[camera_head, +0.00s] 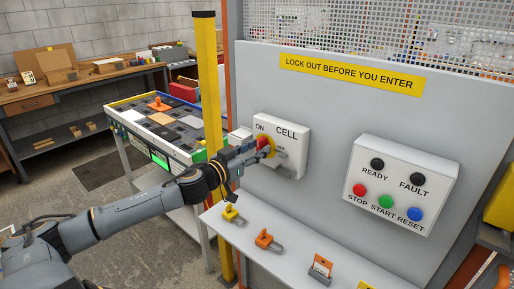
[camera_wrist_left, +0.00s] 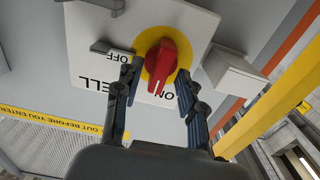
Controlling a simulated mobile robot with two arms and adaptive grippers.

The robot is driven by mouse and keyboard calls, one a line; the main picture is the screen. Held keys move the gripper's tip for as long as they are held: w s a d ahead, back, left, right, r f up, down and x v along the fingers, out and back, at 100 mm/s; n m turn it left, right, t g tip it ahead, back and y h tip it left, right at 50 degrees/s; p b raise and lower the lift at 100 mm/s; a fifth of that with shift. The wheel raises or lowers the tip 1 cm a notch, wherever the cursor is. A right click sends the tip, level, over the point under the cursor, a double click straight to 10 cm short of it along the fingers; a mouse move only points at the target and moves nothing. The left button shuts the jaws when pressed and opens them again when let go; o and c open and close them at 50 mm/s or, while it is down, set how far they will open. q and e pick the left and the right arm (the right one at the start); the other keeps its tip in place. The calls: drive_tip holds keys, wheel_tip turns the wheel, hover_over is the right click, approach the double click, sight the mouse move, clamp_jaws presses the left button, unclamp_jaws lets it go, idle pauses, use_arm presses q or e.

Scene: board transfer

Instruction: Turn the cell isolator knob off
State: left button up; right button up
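The red isolator knob (camera_wrist_left: 160,62) sits on a yellow round plate (camera_wrist_left: 183,45) on the white CELL box (camera_head: 292,133). In the left wrist view one end of the knob points towards the ON label, and the OFF label lies to its left. My left gripper (camera_wrist_left: 158,76) is open, with one finger on each side of the knob; I cannot tell whether either finger touches it. In the head view my left gripper (camera_head: 258,152) is at the box and partly hides the red knob (camera_head: 264,142). My right gripper is in neither view.
A button panel (camera_head: 401,183) is mounted to the right of the box. Below, a ledge (camera_head: 220,222) carries a yellow padlock (camera_head: 230,213), an orange padlock (camera_head: 264,239) and a tag (camera_head: 321,266). A yellow post (camera_head: 209,90) and a table with a board (camera_head: 165,118) stand to the left.

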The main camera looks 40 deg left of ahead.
use_arm(q)
drive_tip(key=shift+w, duration=0.35)
clamp_jaws()
